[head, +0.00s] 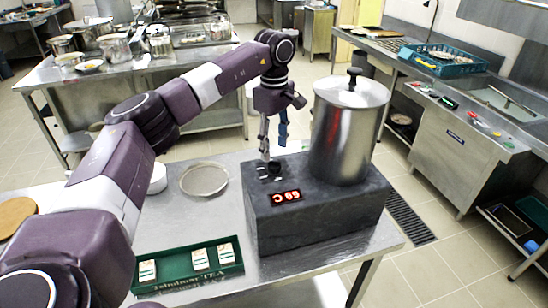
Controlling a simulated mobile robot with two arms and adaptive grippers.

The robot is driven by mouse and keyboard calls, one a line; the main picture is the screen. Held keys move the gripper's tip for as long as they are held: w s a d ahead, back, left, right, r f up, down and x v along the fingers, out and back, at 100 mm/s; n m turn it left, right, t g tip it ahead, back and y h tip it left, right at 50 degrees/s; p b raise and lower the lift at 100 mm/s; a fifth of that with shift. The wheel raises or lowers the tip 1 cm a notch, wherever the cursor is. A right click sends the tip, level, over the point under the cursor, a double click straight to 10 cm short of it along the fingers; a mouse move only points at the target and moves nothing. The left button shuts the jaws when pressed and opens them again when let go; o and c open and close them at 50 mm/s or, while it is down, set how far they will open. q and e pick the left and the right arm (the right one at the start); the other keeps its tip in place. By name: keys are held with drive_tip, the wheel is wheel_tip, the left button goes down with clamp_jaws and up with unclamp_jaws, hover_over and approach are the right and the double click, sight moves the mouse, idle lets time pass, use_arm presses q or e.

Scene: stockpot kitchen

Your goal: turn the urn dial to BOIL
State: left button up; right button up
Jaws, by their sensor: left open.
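The urn (345,130) is a steel cylinder with a black-knobbed lid, standing on a dark grey base block (325,215). A small black dial (276,168) is on top of the base, left of the urn, with small white marks around it. The marks are too small to read. My right gripper is not in view.
A green tea tray (188,284) with several packets lies front left of the base. A round sieve-like disc (204,179) and a white cup (157,178) lie behind it on the steel table. The urn stands close to my gripper's right.

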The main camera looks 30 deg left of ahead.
sight(274, 160)
use_arm(q)
wheel_tip(274, 160, up, 7)
drive_tip(key=shift+f, duration=0.2)
drive_tip(key=shift+f, duration=0.1)
idle(0.5)
